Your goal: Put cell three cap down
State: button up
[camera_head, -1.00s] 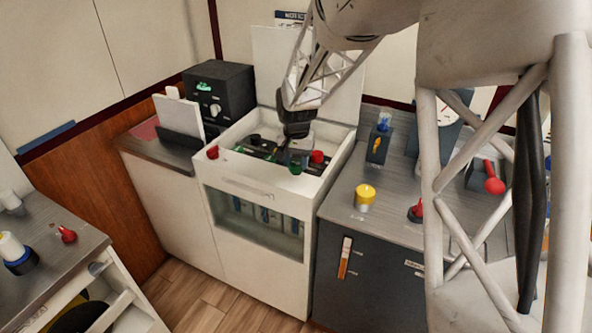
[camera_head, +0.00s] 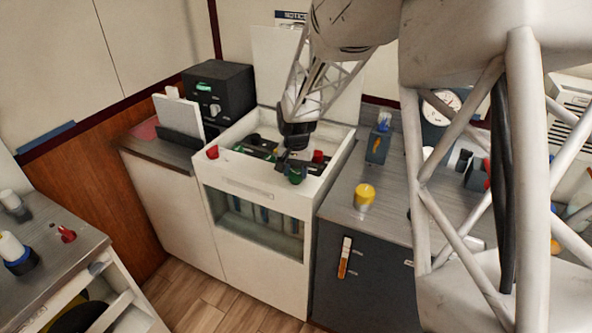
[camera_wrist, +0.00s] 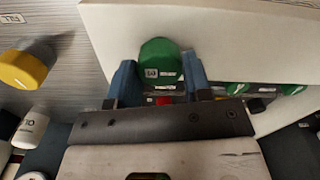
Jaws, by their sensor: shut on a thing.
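A green cap (camera_wrist: 160,62) with a white label that looks like a 3 sits between the blue fingers of my gripper (camera_wrist: 157,84) in the wrist view. The gripper is shut on it. In the head view the green cap (camera_head: 296,176) is at the front right of the open-topped white cabinet (camera_head: 262,186), with my gripper (camera_head: 291,163) right behind it. The rest of the cell below the cap is hidden. Whether it hangs free or touches something I cannot tell.
Other green caps (camera_wrist: 238,88) and a red cap (camera_head: 318,156) are close by in the cabinet. A red knob (camera_head: 212,152) is at its left corner. A yellow-topped cylinder (camera_head: 365,195) stands on the grey counter to the right. The cabinet's white walls surround the work area.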

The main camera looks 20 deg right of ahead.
aim_at(296, 173)
jog(key=o, duration=0.9)
notch_tip(296, 173, up, 12)
jog(key=shift+r, duration=0.1)
dwell(0.3)
dwell(0.4)
jog(key=shift+s+r, duration=0.1)
